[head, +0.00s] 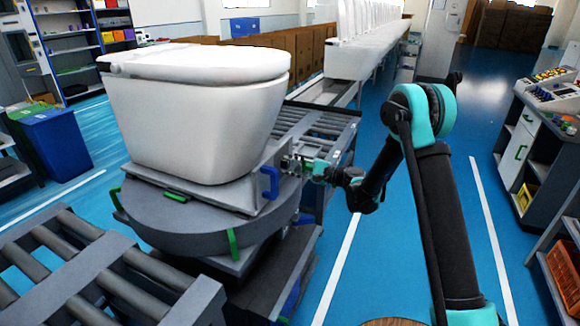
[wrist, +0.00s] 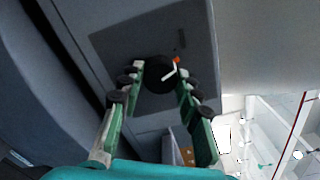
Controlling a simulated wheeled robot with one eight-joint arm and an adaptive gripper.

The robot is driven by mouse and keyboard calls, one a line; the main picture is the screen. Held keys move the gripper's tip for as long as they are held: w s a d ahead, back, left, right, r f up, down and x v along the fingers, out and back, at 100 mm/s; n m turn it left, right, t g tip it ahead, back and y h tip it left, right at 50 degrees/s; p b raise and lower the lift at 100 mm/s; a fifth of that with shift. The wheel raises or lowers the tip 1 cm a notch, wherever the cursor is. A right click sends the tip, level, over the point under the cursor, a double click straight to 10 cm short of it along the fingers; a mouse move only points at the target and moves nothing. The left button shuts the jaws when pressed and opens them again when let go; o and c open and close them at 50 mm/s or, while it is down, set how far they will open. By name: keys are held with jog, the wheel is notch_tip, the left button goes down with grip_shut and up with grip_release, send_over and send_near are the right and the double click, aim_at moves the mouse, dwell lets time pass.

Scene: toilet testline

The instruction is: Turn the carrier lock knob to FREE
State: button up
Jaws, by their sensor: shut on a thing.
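The black carrier lock knob (wrist: 157,76) sits on a dark grey plate (wrist: 120,42) in the wrist view. A white pointer with a red-orange end shows at its right side. No lettering is readable, so I cannot tell its setting by label. My gripper (wrist: 159,68) has its two green fingers on either side of the knob, shut on it. In the head view my gripper (head: 300,163) reaches the right side of the grey carrier (head: 182,186), which bears a white toilet (head: 195,115). The knob is hidden there.
The carrier stands on a round turntable (head: 190,235) with green handles. A blue handle (head: 269,183) is close to my gripper. Roller conveyors lie at front left (head: 75,262) and behind (head: 325,125). Blue floor (head: 400,255) is free to the right, before a control console (head: 545,105).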

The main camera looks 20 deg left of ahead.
jog(key=shift+n, duration=1.9)
jog(key=o, duration=1.2)
jog(key=shift+c, duration=0.2)
jog(key=shift+d, duration=0.15)
jog(key=d, duration=1.1)
jog(key=shift+s+d, duration=0.4)
jog(key=shift+s, duration=0.05)
